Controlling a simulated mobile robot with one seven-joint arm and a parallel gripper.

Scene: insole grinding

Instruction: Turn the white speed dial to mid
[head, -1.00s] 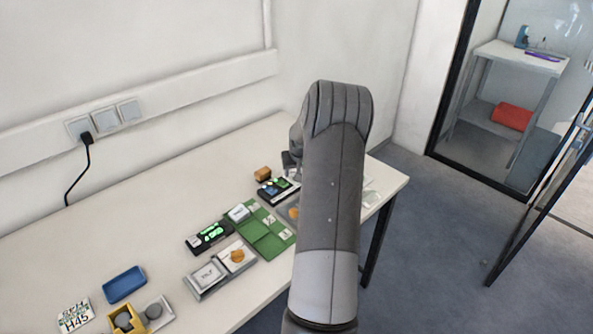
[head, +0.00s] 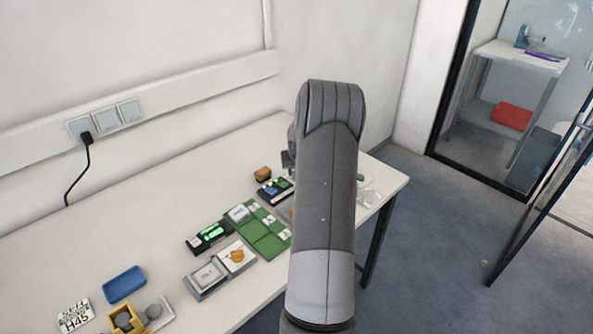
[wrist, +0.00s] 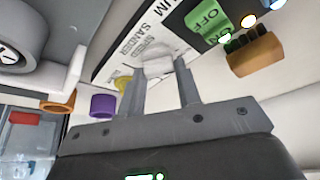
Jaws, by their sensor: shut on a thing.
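The white speed dial (wrist: 157,66) shows in the wrist view, on a white panel (wrist: 128,42) with dark lettering that includes "SANDER". My gripper (wrist: 159,76) has its two fingers on either side of the dial, shut on it. The dial's pointer and scale marks are too small or covered to read. In the head view, my arm hides the gripper and the dial.
Green OFF and ON buttons (wrist: 207,18) and a brown block (wrist: 255,54) are close to the right of the dial. A grey roller (wrist: 22,35) is at the left. On the table (head: 130,225) are a blue tray (head: 124,284) and a green mat (head: 265,236).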

